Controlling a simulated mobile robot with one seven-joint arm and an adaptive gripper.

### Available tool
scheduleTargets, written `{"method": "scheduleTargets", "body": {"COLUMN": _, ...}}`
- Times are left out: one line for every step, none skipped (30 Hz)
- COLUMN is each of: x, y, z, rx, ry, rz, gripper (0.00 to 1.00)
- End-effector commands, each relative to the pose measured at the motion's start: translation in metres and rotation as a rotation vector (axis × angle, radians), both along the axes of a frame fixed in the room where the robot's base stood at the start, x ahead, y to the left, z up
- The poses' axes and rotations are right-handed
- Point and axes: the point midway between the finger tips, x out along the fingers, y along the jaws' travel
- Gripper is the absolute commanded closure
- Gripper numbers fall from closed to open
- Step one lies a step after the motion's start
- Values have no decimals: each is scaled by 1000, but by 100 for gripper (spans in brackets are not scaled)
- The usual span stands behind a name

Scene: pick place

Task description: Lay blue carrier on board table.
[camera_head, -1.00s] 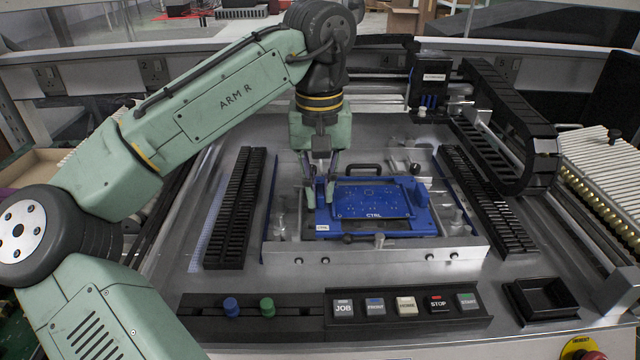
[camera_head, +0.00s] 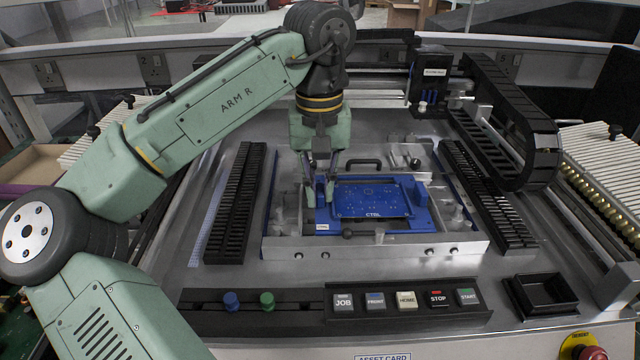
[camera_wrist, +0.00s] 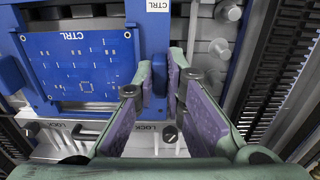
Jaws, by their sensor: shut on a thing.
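The blue carrier (camera_head: 420,190) bears a blue circuit board (camera_head: 371,199) marked CTRL. It lies level within the metal-framed board table (camera_head: 280,243), low between its rails. I cannot tell whether its underside touches the table. My gripper (camera_head: 322,192) is shut on the carrier's left side. In the wrist view my gripper (camera_wrist: 160,78) has its two fingers around a raised blue grip of the carrier (camera_wrist: 150,40). The fingers hide part of that grip.
Black slotted racks (camera_head: 235,205) (camera_head: 488,195) flank the table. A gantry head (camera_head: 430,78) and black cable chain (camera_head: 515,125) stand behind, to the right. A button panel (camera_head: 407,302) and an empty black tray (camera_head: 541,295) are in front.

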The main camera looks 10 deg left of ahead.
Motion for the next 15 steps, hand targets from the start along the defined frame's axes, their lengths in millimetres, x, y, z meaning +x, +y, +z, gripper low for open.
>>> {"method": "scheduleTargets", "body": {"x": 0, "y": 0, "z": 0, "rx": 0, "ry": 0, "rz": 0, "gripper": 100}}
{"method": "scheduleTargets", "body": {"x": 0, "y": 0, "z": 0, "rx": 0, "ry": 0, "rz": 0, "gripper": 87}}
{"method": "scheduleTargets", "body": {"x": 0, "y": 0, "z": 0, "rx": 0, "ry": 0, "rz": 0, "gripper": 84}}
{"method": "scheduleTargets", "body": {"x": 0, "y": 0, "z": 0, "rx": 0, "ry": 0, "rz": 0, "gripper": 82}}
{"method": "scheduleTargets", "body": {"x": 0, "y": 0, "z": 0, "rx": 0, "ry": 0, "rz": 0, "gripper": 80}}
{"method": "scheduleTargets", "body": {"x": 0, "y": 0, "z": 0, "rx": 0, "ry": 0, "rz": 0, "gripper": 78}}
{"method": "scheduleTargets", "body": {"x": 0, "y": 0, "z": 0, "rx": 0, "ry": 0, "rz": 0, "gripper": 76}}
{"method": "scheduleTargets", "body": {"x": 0, "y": 0, "z": 0, "rx": 0, "ry": 0, "rz": 0, "gripper": 74}}
{"method": "scheduleTargets", "body": {"x": 0, "y": 0, "z": 0, "rx": 0, "ry": 0, "rz": 0, "gripper": 71}}
{"method": "scheduleTargets", "body": {"x": 0, "y": 0, "z": 0, "rx": 0, "ry": 0, "rz": 0, "gripper": 69}}
{"method": "scheduleTargets", "body": {"x": 0, "y": 0, "z": 0, "rx": 0, "ry": 0, "rz": 0, "gripper": 67}}
{"method": "scheduleTargets", "body": {"x": 0, "y": 0, "z": 0, "rx": 0, "ry": 0, "rz": 0, "gripper": 65}}
{"method": "scheduleTargets", "body": {"x": 0, "y": 0, "z": 0, "rx": 0, "ry": 0, "rz": 0, "gripper": 65}}
{"method": "scheduleTargets", "body": {"x": 0, "y": 0, "z": 0, "rx": 0, "ry": 0, "rz": 0, "gripper": 65}}
{"method": "scheduleTargets", "body": {"x": 0, "y": 0, "z": 0, "rx": 0, "ry": 0, "rz": 0, "gripper": 65}}
